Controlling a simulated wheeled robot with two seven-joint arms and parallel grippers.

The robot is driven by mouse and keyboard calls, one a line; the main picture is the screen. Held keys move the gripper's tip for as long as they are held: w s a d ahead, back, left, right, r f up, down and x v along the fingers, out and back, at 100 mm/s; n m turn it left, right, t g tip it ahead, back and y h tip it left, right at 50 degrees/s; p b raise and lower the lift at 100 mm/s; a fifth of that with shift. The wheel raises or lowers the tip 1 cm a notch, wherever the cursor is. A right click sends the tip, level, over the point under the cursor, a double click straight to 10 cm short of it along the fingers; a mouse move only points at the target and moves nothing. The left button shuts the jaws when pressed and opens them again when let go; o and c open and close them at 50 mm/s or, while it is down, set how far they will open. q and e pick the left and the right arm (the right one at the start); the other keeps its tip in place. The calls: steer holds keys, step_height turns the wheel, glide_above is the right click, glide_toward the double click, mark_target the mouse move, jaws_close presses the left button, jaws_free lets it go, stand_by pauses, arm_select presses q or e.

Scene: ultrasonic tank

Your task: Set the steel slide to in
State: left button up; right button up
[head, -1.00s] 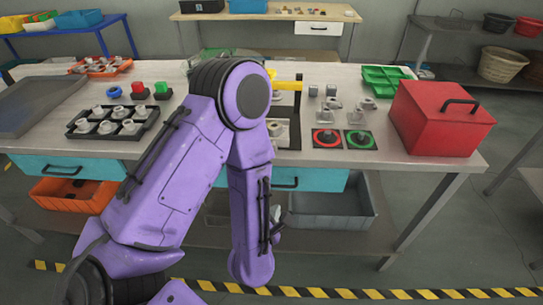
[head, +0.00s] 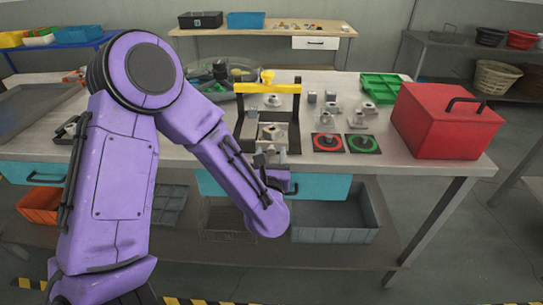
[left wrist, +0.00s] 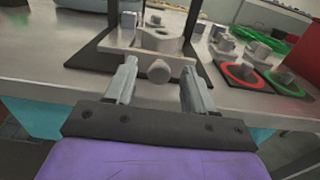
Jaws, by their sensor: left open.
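The steel slide (head: 272,134) sits on a dark base under a black frame with a yellow bar, near the table's front edge. In the left wrist view it shows as a grey block (left wrist: 157,40) with a round knob (left wrist: 159,71) facing me. My left gripper (left wrist: 158,68) is open, its fingers pointing at the slide with the knob between them in the picture. I cannot tell whether either finger touches it. In the head view my left gripper (head: 267,165) is partly hidden by its own wrist at the table's front edge. My right gripper is not in view.
Red and green ringed discs (head: 328,142) lie right of the frame (head: 297,115), with small steel parts behind them. A red box (head: 447,122) stands at the right end. A green tray (head: 385,86) is at the back. Blue drawers (head: 320,187) are under the tabletop.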

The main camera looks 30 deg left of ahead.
arm_select(q)
steer(key=shift+w, duration=0.1)
jaws_close()
steer(key=shift+b+x, duration=0.4)
steer(key=shift+x, duration=1.6)
jaws_free()
steer(key=b+v, duration=0.2)
steer(key=v, duration=0.4)
steer(key=shift+s+d+f, duration=0.15)
steer(key=shift+s+d, duration=0.05)
steer(key=shift+s, duration=0.1)
steer(key=p+v, duration=0.3)
steer(key=v, duration=0.1)
